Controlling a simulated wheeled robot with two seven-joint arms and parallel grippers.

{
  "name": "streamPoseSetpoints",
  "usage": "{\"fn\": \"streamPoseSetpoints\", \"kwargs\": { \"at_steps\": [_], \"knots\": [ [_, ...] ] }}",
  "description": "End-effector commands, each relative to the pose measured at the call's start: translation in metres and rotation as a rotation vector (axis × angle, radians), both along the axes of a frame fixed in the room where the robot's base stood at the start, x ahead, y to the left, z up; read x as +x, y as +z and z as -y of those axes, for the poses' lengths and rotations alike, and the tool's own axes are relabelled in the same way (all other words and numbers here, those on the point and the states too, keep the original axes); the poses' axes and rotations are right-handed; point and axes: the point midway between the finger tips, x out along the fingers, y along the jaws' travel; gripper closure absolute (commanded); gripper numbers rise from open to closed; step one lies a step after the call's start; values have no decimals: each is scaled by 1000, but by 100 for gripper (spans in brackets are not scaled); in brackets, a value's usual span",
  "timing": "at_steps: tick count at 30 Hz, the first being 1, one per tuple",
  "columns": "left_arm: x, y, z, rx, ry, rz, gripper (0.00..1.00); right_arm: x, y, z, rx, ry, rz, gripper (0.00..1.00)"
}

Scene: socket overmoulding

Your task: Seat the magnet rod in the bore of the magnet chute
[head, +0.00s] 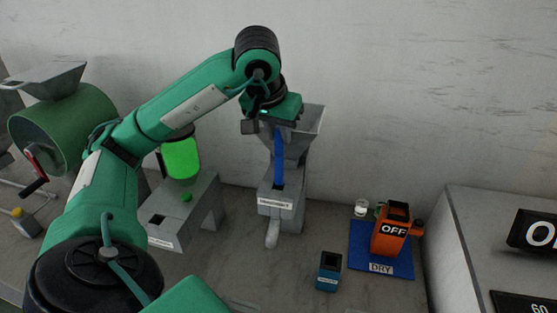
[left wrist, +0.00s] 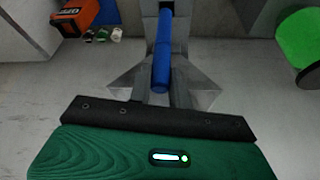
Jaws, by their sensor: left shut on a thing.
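The magnet rod (head: 279,158) is a long blue bar standing nearly upright in front of the grey magnet chute (head: 296,190). My left gripper (head: 279,124) is above the chute and shut on the rod's upper end; its fingertips are hard to make out. The rod's lower end meets the dark opening in the chute's labelled block. In the left wrist view the blue rod (left wrist: 162,50) runs to the dark bore (left wrist: 166,6). I cannot tell how deep its end is. My right gripper is not in view.
A grey stand (head: 184,215) with a bright green vessel (head: 181,158) is left of the chute. To the right are a small blue box (head: 329,272), an orange unit marked OFF (head: 392,232) and a blue DRY mat (head: 372,262). A wall is close behind.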

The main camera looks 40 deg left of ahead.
Motion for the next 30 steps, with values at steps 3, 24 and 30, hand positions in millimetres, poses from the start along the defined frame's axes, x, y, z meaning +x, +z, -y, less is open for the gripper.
{"fn": "streamPoseSetpoints", "kwargs": {
  "at_steps": [3,24,30],
  "knots": [
    [-1,-17,0,1,1,-1,100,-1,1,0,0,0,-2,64],
    [0,-66,0,1,0,2,100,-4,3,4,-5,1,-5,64],
    [0,-67,0,1,0,2,100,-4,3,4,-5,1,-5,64]
  ]
}}
